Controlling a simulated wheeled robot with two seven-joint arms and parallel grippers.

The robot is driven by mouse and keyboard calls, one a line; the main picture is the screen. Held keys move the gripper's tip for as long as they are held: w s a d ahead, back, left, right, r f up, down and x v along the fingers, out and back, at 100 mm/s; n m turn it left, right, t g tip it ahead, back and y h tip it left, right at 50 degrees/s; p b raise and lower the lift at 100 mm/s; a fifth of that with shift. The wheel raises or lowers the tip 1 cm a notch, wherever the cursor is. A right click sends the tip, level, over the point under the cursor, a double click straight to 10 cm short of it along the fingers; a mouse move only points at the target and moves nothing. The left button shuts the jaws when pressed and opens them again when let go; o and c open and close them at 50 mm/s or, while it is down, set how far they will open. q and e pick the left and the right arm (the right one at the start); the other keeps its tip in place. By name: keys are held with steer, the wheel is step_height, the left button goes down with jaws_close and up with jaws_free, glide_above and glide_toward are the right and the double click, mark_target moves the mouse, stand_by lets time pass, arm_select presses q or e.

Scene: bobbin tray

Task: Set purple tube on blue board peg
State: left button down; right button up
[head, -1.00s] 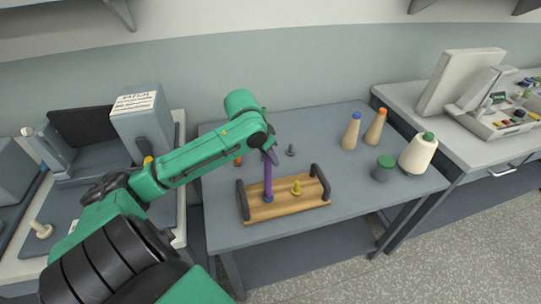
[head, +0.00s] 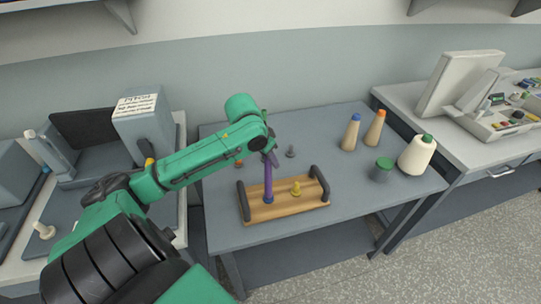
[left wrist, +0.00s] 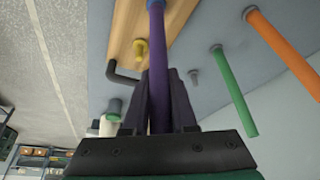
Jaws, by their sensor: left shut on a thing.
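My left gripper (left wrist: 160,88) is shut on the purple tube (left wrist: 157,50) and holds it upright. In the head view, the gripper (head: 269,152) is above the wooden board (head: 290,211), with the purple tube (head: 268,180) below it. The tube's lower end meets the blue peg (head: 268,200) at the board's left part. I cannot tell how far the tube is around the peg. A yellow peg (head: 296,188) stands bare to the right; it also shows in the left wrist view (left wrist: 140,48). My right gripper is out of view.
The board has dark handles (head: 320,183) at both ends. A green tube (left wrist: 235,92) and an orange tube (left wrist: 283,55) stand behind it, with a grey peg (head: 291,151) nearby. Cones (head: 350,132) and a large cream spool (head: 417,155) stand at the table's right.

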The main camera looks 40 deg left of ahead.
arm_select(q)
steer(key=shift+f, duration=0.65)
steer(key=c, duration=0.6)
jaws_free()
steer(key=shift+c, duration=0.2)
steer(key=v, duration=1.4)
steer(key=shift+r, duration=0.3)
steer(key=shift+f, duration=0.1)
